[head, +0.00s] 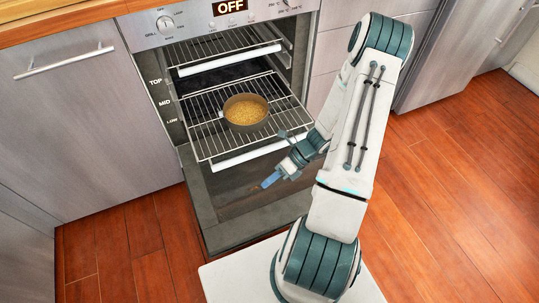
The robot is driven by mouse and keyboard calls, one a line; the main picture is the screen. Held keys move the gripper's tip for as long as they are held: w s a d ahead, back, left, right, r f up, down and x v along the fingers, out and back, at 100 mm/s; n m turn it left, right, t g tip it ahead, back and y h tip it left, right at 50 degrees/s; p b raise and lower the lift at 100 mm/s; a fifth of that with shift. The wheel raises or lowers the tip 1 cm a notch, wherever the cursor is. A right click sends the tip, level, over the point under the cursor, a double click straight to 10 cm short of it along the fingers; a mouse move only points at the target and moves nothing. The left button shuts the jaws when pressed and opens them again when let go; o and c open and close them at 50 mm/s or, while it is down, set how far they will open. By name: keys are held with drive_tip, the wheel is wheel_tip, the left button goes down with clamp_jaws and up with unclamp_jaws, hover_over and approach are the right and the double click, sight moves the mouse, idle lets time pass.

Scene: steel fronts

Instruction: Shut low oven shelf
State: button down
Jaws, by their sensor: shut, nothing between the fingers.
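The oven (178,88) has its door (225,205) folded down open. The lower of two visible wire shelves (213,148) is pulled well out over the door, with a white bar along its front edge. A round brown pan (246,126) with yellowish contents sits on it. An upper shelf (226,62) with a similar white bar is mostly inside the oven. My gripper (268,181) is shut and empty, above the open door, just in front of the pulled-out shelf at its right side. I cannot tell if it touches the shelf.
TOP, MID and LOW labels (164,102) mark the oven's left frame. The control panel reads OFF (230,7). Grey cabinets (75,130) flank the oven, the left one with a bar handle. The wooden floor (455,190) to the right is clear.

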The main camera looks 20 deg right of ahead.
sight(258, 155)
drive_tip(key=s+d+m+t+y+p, duration=0.1)
drive_tip(key=s+d+m+t, duration=0.1)
drive_tip(key=d+m+t, duration=1.25)
drive_tip(key=w+a+g+b, duration=0.1)
drive_tip(key=w+a, duration=0.1)
drive_tip(key=a, duration=0.1)
drive_tip(key=w+a+m+b, duration=0.1)
drive_tip(key=w+a, duration=0.2)
drive_tip(key=a, duration=0.1)
drive_tip(key=w+a+f+m+g, duration=0.1)
drive_tip(key=w+a, duration=0.1)
drive_tip(key=a, duration=0.2)
drive_tip(key=shift+w+m+g+b, duration=0.15)
drive_tip(key=shift+m+g+b, duration=0.1)
drive_tip(key=shift+g+b, duration=0.15)
drive_tip(key=shift+w+d+f+b, duration=0.15)
drive_tip(key=shift+w+b, duration=0.25)
drive_tip(key=shift+w, duration=1.4)
